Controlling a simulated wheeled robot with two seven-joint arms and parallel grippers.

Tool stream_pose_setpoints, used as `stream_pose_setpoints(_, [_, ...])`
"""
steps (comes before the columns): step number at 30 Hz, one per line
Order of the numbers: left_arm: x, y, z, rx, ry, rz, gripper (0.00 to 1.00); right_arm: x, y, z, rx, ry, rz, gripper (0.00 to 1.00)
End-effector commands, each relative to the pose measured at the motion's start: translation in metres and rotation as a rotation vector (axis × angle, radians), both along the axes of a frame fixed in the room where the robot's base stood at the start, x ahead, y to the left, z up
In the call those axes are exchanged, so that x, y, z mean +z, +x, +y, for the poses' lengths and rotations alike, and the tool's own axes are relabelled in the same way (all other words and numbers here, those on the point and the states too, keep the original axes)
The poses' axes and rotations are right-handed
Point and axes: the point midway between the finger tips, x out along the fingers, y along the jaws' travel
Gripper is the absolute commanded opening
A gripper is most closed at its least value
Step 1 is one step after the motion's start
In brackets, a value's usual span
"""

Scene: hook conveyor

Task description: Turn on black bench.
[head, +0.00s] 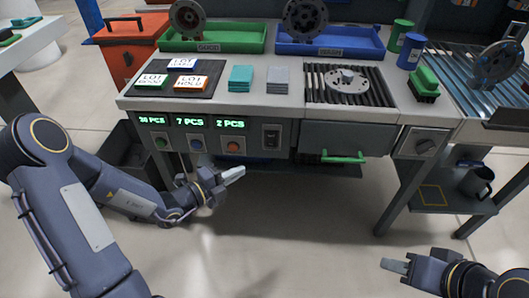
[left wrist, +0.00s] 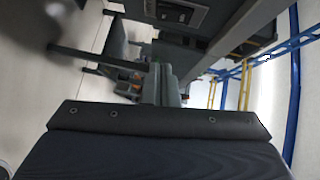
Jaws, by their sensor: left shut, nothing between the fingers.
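The grey workbench (head: 345,117) with a dark front stands across the middle of the head view. A black rocker switch (head: 271,137) is on its front panel, right of the lit counters; I cannot tell its position. Below the counters are a green button (head: 162,143), a blue button (head: 196,145) and an orange button (head: 233,146). My left gripper (head: 234,174) is shut and empty, below and left of the switch, apart from the panel. My right gripper (head: 394,266) is low at the right, clear of the bench; its jaw gap is unclear.
A green drawer handle (head: 343,158) sticks out right of the switch. A green tray (head: 212,39) and blue tray (head: 330,42) stand at the back. A dark bin (head: 118,153) is at the left. The floor before the bench is clear.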

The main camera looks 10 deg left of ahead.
Motion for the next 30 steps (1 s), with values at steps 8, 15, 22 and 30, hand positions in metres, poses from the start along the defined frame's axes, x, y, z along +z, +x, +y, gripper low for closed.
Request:
stream_pose_setpoints(8, [-0.002, 0.008, -0.009, -0.005, 0.002, -0.003, 0.0, -0.004, 0.0, 0.0, 0.0, 0.0, 0.0, 0.36])
stream_pose_setpoints(15, [-0.009, 0.043, -0.04, -0.007, 0.002, -0.006, 0.0, -0.018, 0.0, 0.0, 0.0, 0.0, 0.0, 0.36])
stream_pose_setpoints(22, [-0.014, 0.079, -0.069, -0.005, 0.003, -0.005, 0.0, -0.029, 0.0, 0.0, 0.0, 0.0, 0.0, 0.36])
stream_pose_setpoints(30, [-0.017, 0.11, -0.063, -0.004, 0.004, -0.004, 0.0, -0.036, 0.0, 0.0, 0.0, 0.0, 0.0, 0.36])
